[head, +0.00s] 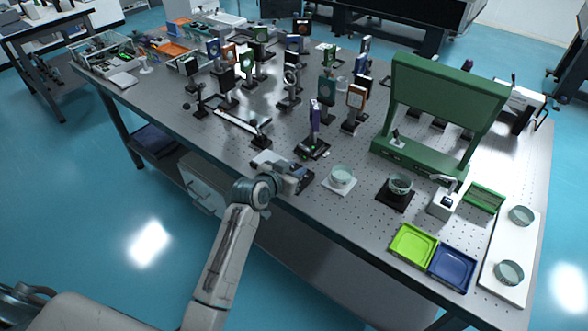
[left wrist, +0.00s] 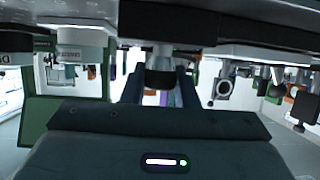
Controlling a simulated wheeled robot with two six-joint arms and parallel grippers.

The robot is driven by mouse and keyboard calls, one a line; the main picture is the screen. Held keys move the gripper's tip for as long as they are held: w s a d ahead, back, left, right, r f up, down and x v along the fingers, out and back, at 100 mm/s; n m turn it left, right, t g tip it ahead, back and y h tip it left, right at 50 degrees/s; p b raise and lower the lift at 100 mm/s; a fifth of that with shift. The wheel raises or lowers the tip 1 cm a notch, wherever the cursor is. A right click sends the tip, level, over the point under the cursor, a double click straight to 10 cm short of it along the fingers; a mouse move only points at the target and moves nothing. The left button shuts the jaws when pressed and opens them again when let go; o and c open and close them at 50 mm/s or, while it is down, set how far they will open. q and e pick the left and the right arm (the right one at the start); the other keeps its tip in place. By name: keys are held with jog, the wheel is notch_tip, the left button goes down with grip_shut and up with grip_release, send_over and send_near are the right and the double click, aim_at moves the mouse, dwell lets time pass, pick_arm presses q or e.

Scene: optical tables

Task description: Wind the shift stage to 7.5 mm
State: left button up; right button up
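My left gripper (head: 292,176) is at the front edge of the optical table, beside a low dark device (head: 304,183) that it partly hides. I cannot tell for sure that this device is the shift stage. In the left wrist view a dark round knob (left wrist: 160,72) hangs under a dark block, between my two bluish fingers. The fingers stand apart, with a narrow gap seeming to show at each side of the knob. Behind the gripper, a black stage (head: 312,149) carries an upright purple plate (head: 315,115). No scale reading is legible. My right gripper is out of view.
A glass dish on a white pad (head: 341,188) stands right of the gripper, then a dish on a black base (head: 396,200). A green frame (head: 448,88) stands farther right. Mounted optics crowd the back. Green (head: 412,244) and blue (head: 453,267) trays lie front right.

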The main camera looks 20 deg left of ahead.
pick_arm(q)
jog(key=shift+c, duration=0.4)
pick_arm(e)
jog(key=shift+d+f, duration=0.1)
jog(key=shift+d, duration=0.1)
